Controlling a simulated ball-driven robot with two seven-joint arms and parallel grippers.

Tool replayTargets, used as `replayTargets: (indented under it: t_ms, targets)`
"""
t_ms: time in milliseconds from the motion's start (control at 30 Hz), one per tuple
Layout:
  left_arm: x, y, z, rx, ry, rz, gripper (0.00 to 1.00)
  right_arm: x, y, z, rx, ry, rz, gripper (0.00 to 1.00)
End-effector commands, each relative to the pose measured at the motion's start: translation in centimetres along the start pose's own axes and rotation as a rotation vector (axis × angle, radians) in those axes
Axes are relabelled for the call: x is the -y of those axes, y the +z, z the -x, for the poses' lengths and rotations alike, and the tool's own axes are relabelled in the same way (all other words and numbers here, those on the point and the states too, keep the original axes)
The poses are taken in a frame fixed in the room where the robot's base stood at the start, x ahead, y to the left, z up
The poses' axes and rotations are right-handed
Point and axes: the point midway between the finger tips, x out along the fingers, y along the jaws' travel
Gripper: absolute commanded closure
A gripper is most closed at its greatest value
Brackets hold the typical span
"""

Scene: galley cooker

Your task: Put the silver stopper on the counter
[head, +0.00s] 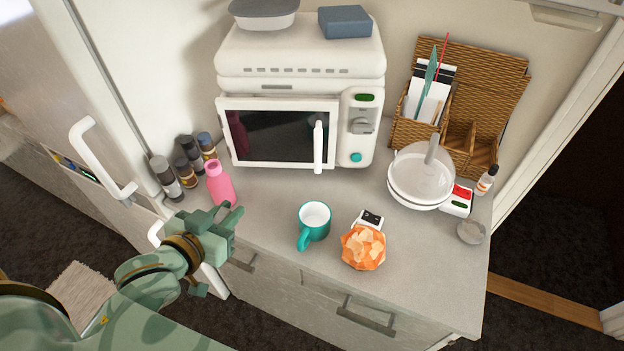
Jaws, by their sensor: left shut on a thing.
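My left gripper (236,226) comes in from the left, at the counter's front left edge, just in front of the pink bottle. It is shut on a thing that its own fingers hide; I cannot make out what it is. I see no part that I can clearly tell is the silver stopper. The grey counter (280,215) lies to the right of the gripper and beyond it. My right gripper is not in view.
The pink bottle (219,187) stands close to my left gripper, with several dark jars (188,165) behind. A teal mug (314,222) and orange bowl (363,250) stand mid-counter. A white microwave (280,130), white pan (420,180) and small grey round thing (471,232) stand farther away.

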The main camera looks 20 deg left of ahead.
Motion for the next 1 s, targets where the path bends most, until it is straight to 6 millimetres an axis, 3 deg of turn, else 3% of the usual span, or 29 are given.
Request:
replayTargets:
  t_ms: [133, 233, 500, 633, 1000]
  targets:
    - [-0.3, -0.8, -0.5, -0.001, 0.015, -0.006, 1.0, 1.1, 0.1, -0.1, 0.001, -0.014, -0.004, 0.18]
    - [-0.3, -1.2, -2.2, -0.002, 0.023, -0.009, 1.0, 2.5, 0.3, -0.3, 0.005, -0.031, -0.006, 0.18]
    - [0.7, -0.4, -10.7, -0.001, 0.022, -0.008, 1.0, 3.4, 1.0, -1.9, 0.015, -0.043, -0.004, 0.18]
    - [1.0, 1.8, -13.6, 0.003, 0.022, -0.008, 1.0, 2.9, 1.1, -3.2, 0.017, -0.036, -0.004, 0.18]
    - [1.3, 4.0, -17.0, 0.004, 0.022, -0.007, 1.0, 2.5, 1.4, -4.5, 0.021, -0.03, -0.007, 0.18]
